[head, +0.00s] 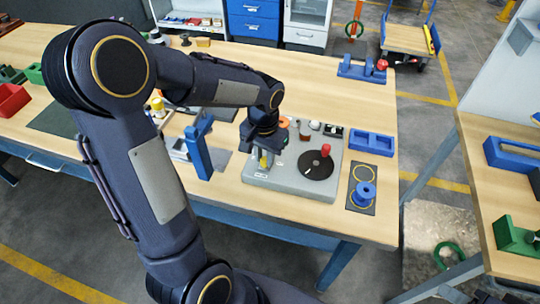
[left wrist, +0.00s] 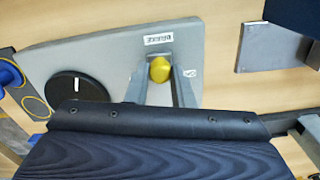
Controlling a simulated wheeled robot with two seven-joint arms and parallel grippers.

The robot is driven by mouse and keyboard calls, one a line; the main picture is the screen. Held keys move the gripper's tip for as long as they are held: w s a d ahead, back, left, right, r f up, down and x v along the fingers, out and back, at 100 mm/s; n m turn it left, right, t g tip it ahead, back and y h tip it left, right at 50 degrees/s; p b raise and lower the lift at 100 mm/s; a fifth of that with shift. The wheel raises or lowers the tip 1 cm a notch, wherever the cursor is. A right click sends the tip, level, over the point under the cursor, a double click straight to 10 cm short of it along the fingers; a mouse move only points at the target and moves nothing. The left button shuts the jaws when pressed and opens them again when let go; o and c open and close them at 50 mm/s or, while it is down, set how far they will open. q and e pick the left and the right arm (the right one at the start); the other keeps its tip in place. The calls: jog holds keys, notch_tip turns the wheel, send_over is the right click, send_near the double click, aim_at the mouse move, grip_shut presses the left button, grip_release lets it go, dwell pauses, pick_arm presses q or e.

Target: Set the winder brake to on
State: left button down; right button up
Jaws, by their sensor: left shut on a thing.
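The winder (head: 296,186) is a light grey box at the front of the bench, with a black disc (head: 315,165) and a red knob (head: 326,150) on top. Its brake lever has a yellow knob (left wrist: 159,69), just behind a label reading BRAKE (left wrist: 158,39) in the left wrist view. My left gripper (head: 260,163) reaches down over the winder's left part, its fingers shut on the yellow knob from both sides. A small white label (left wrist: 190,73) beside the right finger is too small to read. The lever's shaft is hidden. My right gripper is not in view.
A blue upright stand (head: 198,150) is left of the winder. A blue tray (head: 371,142) and a blue spool (head: 363,195) on a dark mat are to its right. Blue blocks (head: 361,70) stand at the back. The bench behind the winder has free room.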

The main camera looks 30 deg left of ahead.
aim_at(257, 166)
pick_arm(q)
jog(key=shift+s+a, duration=0.2)
jog(key=shift+a, duration=0.85)
jog(key=c, duration=1.3)
grip_release()
jog(key=shift+a, duration=0.1)
jog(key=shift+o, duration=0.2)
notch_tip(257, 166, up, 8)
